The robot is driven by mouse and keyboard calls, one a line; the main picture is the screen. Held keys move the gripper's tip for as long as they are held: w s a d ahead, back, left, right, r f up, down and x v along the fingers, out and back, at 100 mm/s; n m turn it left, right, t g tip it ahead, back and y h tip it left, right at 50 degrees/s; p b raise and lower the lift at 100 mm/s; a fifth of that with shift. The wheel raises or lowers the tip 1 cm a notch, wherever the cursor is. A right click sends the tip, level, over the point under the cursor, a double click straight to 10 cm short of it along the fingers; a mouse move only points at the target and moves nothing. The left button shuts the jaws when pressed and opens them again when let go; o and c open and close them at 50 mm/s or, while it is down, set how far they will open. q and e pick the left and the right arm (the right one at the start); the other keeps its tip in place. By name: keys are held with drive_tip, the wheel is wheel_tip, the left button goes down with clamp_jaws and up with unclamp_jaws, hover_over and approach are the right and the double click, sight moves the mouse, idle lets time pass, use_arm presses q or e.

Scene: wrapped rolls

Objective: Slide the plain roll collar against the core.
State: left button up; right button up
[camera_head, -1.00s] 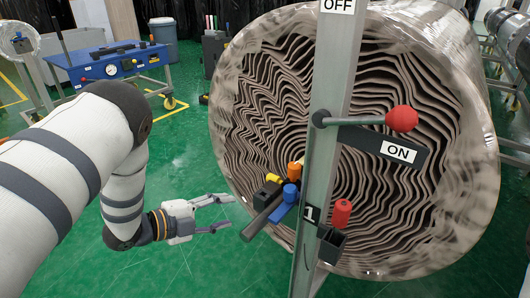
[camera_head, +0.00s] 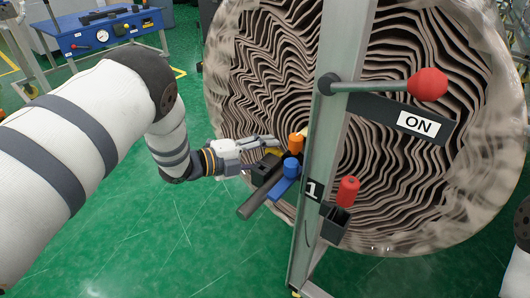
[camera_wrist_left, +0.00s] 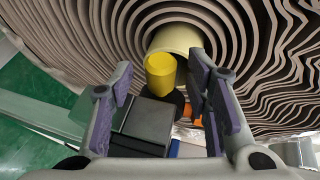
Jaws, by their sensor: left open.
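The large wrapped roll (camera_head: 240,60) fills the right of the head view, its wavy layered end facing me. In the left wrist view, a cream tube-like core (camera_wrist_left: 178,40) sits at the middle of its layers (camera_wrist_left: 110,25). A yellow cylinder (camera_wrist_left: 160,72) stands in front of the core, with a black block (camera_wrist_left: 147,120) below it. I cannot tell which part is the plain collar. My left gripper (camera_head: 268,142) is open and empty by the roll face; its fingers (camera_wrist_left: 162,90) stand either side of the yellow cylinder, apart from it. My right gripper is out of view.
A grey post (camera_head: 335,130) stands before the roll, with a red-knobbed lever (camera_head: 428,84) and ON plate (camera_head: 418,123). Orange (camera_head: 297,141), blue (camera_head: 291,168) and red (camera_head: 348,190) pieces cluster by it. A blue cart (camera_head: 110,30) stands back left. Green floor lies open at lower left.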

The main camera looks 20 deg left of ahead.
use_arm(q)
clamp_jaws()
drive_tip(key=w, duration=0.1)
drive_tip(key=w+d+b, duration=0.1)
drive_tip(key=w, duration=0.2)
drive_tip(key=shift+w+d+r+b, duration=0.15)
drive_tip(key=shift+w+d+b, duration=0.1)
drive_tip(key=shift+b, duration=0.15)
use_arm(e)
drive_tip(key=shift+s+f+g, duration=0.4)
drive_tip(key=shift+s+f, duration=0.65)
use_arm(q)
drive_tip(key=shift+c, duration=1.3)
unclamp_jaws()
drive_tip(key=shift+o, duration=1.3)
drive_tip(key=shift+w+d, duration=0.1)
drive_tip(key=shift+w, duration=0.05)
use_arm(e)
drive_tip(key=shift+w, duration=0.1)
